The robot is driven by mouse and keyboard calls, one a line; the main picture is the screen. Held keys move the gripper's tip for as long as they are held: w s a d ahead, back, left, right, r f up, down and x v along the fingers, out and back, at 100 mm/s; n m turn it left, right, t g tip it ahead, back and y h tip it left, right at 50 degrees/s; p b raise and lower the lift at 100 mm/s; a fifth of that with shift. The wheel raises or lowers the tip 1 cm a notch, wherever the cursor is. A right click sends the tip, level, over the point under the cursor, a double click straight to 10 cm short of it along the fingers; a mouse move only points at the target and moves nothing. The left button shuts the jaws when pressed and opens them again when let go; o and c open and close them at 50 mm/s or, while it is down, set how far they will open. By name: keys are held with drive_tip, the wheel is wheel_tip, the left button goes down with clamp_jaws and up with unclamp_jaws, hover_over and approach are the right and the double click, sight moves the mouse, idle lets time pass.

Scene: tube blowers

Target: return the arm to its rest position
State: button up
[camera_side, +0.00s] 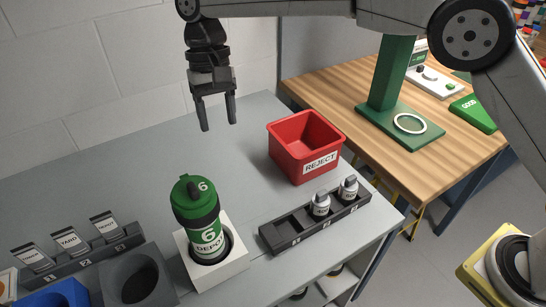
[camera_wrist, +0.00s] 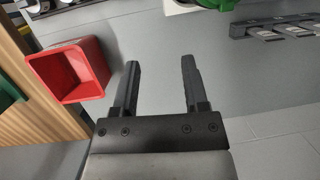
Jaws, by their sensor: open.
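My gripper (camera_side: 218,127) is open and empty. It points down and hangs in the air above the back of the grey table (camera_side: 120,170), to the left of the red bin. In the wrist view the two dark fingers of my gripper (camera_wrist: 154,85) stand apart with only bare grey surface between them. My arm reaches in from the upper right in the side view.
A red REJECT bin (camera_side: 306,146) stands to the right of my gripper. A green canister (camera_side: 203,222) marked 6 DEPOT sits in a white holder (camera_side: 217,268). A dark rack (camera_side: 318,224) holds two small bottles. A wooden table (camera_side: 345,90) stands at the right.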

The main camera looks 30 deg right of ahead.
drive_tip(key=s+d+f+t, duration=0.1)
drive_tip(key=d+f, duration=0.2)
drive_tip(key=d, duration=0.6)
drive_tip(key=s+d+f+t, duration=0.2)
drive_tip(key=d+f, duration=0.1)
drive_tip(key=d, duration=0.6)
drive_tip(key=s+d+f+t, duration=0.1)
drive_tip(key=s+d+f, duration=0.2)
drive_tip(key=s+d, duration=0.3)
drive_tip(key=s+d+f+t, duration=0.1)
drive_tip(key=s+d+f, duration=0.2)
drive_tip(key=s+d, duration=0.4)
drive_tip(key=shift+s+d+f+h, duration=0.3)
drive_tip(key=shift+s+f+h, duration=0.1)
drive_tip(key=shift+s, duration=0.65)
